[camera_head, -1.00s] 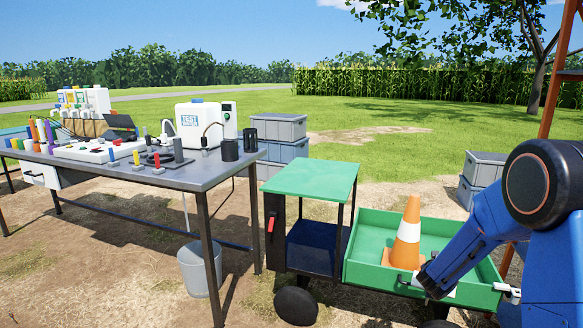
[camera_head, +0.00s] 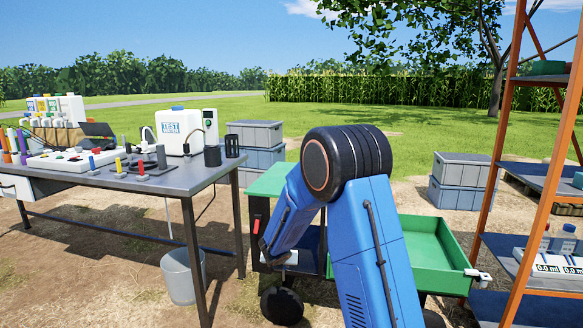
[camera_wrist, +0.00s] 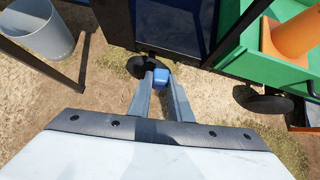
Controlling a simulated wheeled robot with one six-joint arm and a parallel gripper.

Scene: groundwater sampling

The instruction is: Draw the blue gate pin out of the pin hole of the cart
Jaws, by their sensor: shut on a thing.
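My gripper (camera_wrist: 160,76) is shut on a blue block-like piece, the blue gate pin (camera_wrist: 161,82), in the wrist view. Only its blue end shows between the fingertips; any shaft is hidden. Bare ground and a dark wheel show beyond it, and I see no hole around it. The cart has a green top (camera_head: 268,182) and a green tray (camera_head: 440,252) in the head view. My arm covers the middle of the cart there and hides the fingertips. I cannot make out the pin hole.
An orange cone (camera_wrist: 291,42) stands in the tray in the wrist view. A table (camera_head: 178,181) with instruments is at left, with a grey bucket (camera_head: 183,276) beside it. An orange-framed shelf (camera_head: 540,215) stands at right. Grey and blue crates stand behind.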

